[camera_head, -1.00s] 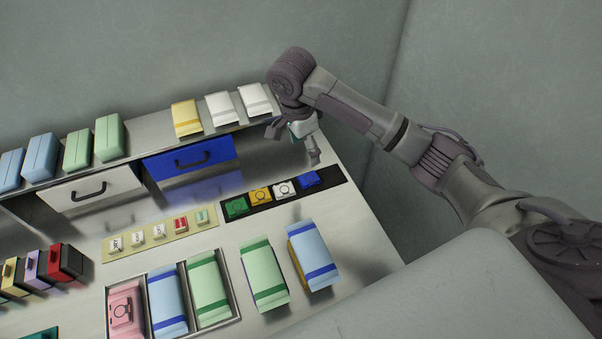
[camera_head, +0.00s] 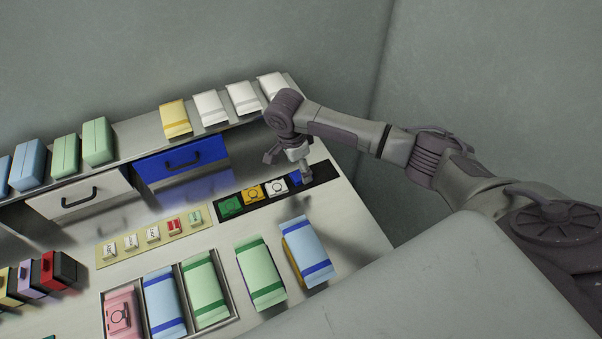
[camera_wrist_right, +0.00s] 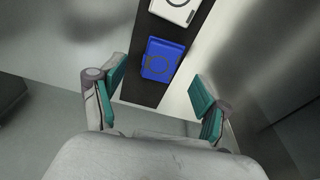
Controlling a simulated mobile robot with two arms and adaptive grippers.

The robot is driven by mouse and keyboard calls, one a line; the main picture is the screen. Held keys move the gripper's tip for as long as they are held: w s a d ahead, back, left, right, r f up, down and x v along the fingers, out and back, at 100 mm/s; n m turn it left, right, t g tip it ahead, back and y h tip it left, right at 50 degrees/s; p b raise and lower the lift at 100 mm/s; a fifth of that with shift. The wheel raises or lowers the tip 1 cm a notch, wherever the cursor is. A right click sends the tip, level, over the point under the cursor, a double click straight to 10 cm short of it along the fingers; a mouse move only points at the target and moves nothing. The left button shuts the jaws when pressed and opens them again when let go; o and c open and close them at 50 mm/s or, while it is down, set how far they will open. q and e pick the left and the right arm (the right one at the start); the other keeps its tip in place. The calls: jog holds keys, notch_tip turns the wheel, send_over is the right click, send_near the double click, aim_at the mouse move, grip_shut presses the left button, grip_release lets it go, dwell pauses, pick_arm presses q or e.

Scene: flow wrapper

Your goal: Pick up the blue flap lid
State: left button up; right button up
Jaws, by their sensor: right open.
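The blue flap lid (camera_head: 296,179) is a small blue block at the right end of a black strip. In the head view my right gripper partly covers it. In the right wrist view the blue lid (camera_wrist_right: 162,60) lies flat on the strip, with a faint ring mark on top, ahead of and between the fingers. My right gripper (camera_wrist_right: 158,90) is open and empty, its teal finger pads apart on either side. In the head view my right gripper (camera_head: 288,166) hangs over the strip's right end. My left gripper is not in view.
The black strip (camera_head: 322,173) also holds green (camera_head: 231,206), yellow (camera_head: 252,194) and white lids (camera_head: 275,186) left of the blue one. A blue drawer (camera_head: 180,161) and a shelf of packs are behind.

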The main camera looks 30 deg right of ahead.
jog(key=shift+d+f, duration=0.15)
jog(key=shift+f, duration=1.2)
jog(key=shift+c, duration=1)
jog(key=c, duration=0.6)
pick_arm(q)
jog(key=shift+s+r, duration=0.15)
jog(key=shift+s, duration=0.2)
pick_arm(e)
jog(key=shift+r, duration=0.15)
